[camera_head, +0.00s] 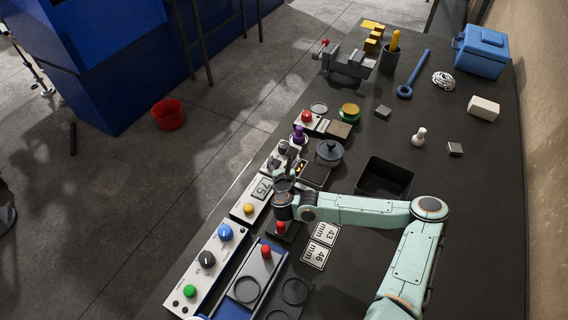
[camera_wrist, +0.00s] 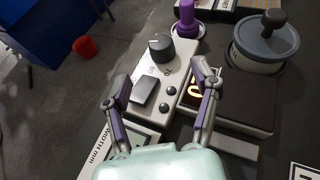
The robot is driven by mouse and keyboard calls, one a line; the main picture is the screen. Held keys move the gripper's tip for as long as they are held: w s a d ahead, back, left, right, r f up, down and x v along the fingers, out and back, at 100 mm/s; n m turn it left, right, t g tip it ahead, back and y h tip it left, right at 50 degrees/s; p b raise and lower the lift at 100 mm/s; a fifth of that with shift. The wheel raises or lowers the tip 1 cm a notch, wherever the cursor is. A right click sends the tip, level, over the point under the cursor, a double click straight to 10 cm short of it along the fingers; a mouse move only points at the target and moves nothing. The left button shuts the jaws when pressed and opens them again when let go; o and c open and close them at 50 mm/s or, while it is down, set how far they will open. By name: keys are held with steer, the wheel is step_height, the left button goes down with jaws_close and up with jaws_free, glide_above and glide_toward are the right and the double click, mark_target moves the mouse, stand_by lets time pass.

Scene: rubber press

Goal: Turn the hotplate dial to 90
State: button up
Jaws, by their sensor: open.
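The black dial (camera_wrist: 161,47) stands on the white control panel (camera_wrist: 150,72) in the wrist view; the dial also shows small in the head view (camera_head: 283,147). A printed 70 shows beside it on the panel. My gripper (camera_wrist: 163,82) is open and empty, its two fingers spread over the panel, short of the dial and apart from it. A grey rocker switch (camera_wrist: 144,92) and two small round buttons lie between the fingers. The black hotplate (camera_wrist: 245,103) is right of the panel. Its lit orange display (camera_wrist: 193,93) is partly hidden by the right finger, so the reading cannot be told.
A grey lidded pot (camera_wrist: 262,45) stands at the hotplate's far side. A purple-handled tool (camera_wrist: 187,22) stands just beyond the dial. In the head view, a black tray (camera_head: 383,180) lies right of the hotplate, and a panel with coloured buttons (camera_head: 207,258) lies nearer.

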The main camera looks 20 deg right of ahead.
steer(key=shift+v, duration=1.55)
